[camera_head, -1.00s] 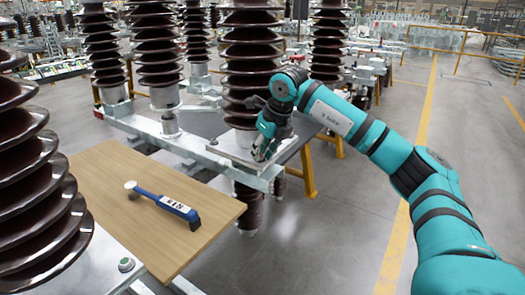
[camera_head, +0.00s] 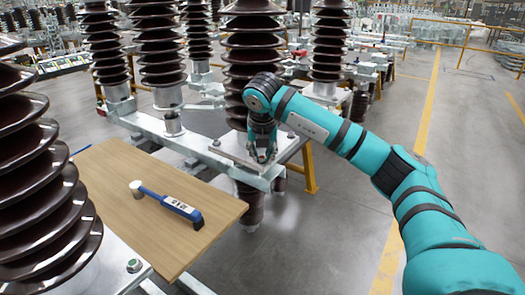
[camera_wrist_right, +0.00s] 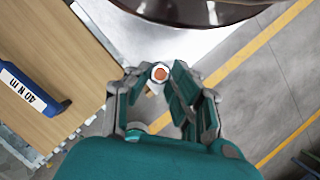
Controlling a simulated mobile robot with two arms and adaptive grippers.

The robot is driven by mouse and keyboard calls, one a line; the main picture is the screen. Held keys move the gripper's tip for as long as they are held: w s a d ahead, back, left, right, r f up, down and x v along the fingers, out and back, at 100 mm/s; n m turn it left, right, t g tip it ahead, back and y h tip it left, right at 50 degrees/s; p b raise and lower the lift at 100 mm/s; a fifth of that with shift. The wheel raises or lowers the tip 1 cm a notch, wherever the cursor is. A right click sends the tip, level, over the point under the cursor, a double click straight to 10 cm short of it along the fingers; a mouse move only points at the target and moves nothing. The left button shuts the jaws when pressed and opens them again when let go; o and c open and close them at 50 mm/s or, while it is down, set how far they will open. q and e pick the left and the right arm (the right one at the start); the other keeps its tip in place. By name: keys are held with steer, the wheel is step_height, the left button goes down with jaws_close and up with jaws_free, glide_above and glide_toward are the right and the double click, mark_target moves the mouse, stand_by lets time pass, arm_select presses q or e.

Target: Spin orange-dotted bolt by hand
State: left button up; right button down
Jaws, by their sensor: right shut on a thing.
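The orange-dotted bolt (camera_wrist_right: 161,73) shows its round head end-on in the right wrist view, with an orange top inside a pale rim. My right gripper (camera_wrist_right: 160,76) is shut on it, with a fingertip on each side. In the head view my right gripper (camera_head: 262,157) points down at the metal plate (camera_head: 235,154) at the foot of a brown ribbed insulator (camera_head: 252,70). There the gripper hides the bolt. My left gripper is in neither view.
A wooden board (camera_head: 112,178) carries a blue-handled torque wrench (camera_head: 172,204), marked 40 N m in the wrist view (camera_wrist_right: 30,90). A large insulator (camera_head: 35,180) stands close at the left. Other insulators stand behind. The floor at right is clear.

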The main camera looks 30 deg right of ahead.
steer(key=shift+m, duration=0.7)
steer(key=c, duration=1.2)
jaws_free()
steer(key=shift+r, duration=0.1)
steer(key=v, duration=1.2)
steer(key=shift+w+a, duration=0.15)
steer(key=shift+a, duration=0.1)
